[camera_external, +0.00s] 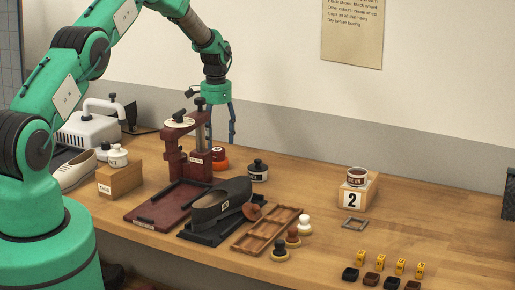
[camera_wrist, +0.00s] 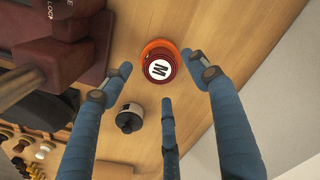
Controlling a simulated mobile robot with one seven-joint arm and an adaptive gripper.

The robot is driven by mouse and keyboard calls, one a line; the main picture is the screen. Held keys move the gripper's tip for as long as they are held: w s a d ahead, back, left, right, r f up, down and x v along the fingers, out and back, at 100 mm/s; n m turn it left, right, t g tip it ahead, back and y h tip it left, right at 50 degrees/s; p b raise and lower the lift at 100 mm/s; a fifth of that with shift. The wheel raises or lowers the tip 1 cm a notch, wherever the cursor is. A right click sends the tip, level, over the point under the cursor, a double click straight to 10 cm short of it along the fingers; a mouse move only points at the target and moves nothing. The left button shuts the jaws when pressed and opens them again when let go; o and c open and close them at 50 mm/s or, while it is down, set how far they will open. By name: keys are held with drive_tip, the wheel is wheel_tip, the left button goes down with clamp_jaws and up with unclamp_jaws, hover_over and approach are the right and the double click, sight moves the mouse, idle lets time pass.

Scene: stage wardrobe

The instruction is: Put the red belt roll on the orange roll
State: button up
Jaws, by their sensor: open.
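The red belt roll (camera_external: 218,153), with a white M label on top, sits on the orange roll (camera_external: 220,165) behind the dark red press. In the wrist view the red roll (camera_wrist: 160,69) covers most of the orange roll (camera_wrist: 154,43), whose rim shows past its upper edge. The two look stacked, a little offset in this slanted view. My gripper (camera_external: 221,141) points down over them. Its blue fingers are spread and empty, around and above the red roll in the wrist view (camera_wrist: 159,77), with no clear contact. The press partly hides the left finger in the external view.
The dark red press (camera_external: 190,155) stands close in front and left of the rolls. A black-lidded jar (camera_external: 258,172) is to their right. A black shoe (camera_external: 220,203) and a wooden tray (camera_external: 250,240) lie in front. The table towards the block marked 2 (camera_external: 352,200) is fairly clear.

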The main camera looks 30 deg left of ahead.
wheel_tip(320, 180, up, 8)
drive_tip(key=shift+f, duration=0.25)
idle(0.8)
wheel_tip(320, 180, up, 19)
drive_tip(key=n+t, duration=0.1)
hover_over(217, 149)
drive_tip(key=s+d, duration=0.2)
drive_tip(key=s, duration=0.7)
drive_tip(key=s+d+r+n+t, duration=0.2)
drive_tip(key=s+r, duration=1.2)
drive_tip(key=s, duration=0.1)
drive_tip(key=s+d+r+n+t, duration=0.1)
drive_tip(key=s+r, duration=0.3)
drive_tip(key=s, duration=0.6)
drive_tip(key=s+r, duration=0.3)
drive_tip(key=s, duration=0.6)
drive_tip(key=s+f, duration=0.1)
drive_tip(key=s, duration=0.8)
drive_tip(key=s+d+f+n+t, duration=0.1)
drive_tip(key=s+f, duration=0.1)
drive_tip(key=s, duration=0.7)
drive_tip(key=shift+f+n+t, duration=0.25)
drive_tip(key=shift+n+t, duration=0.05)
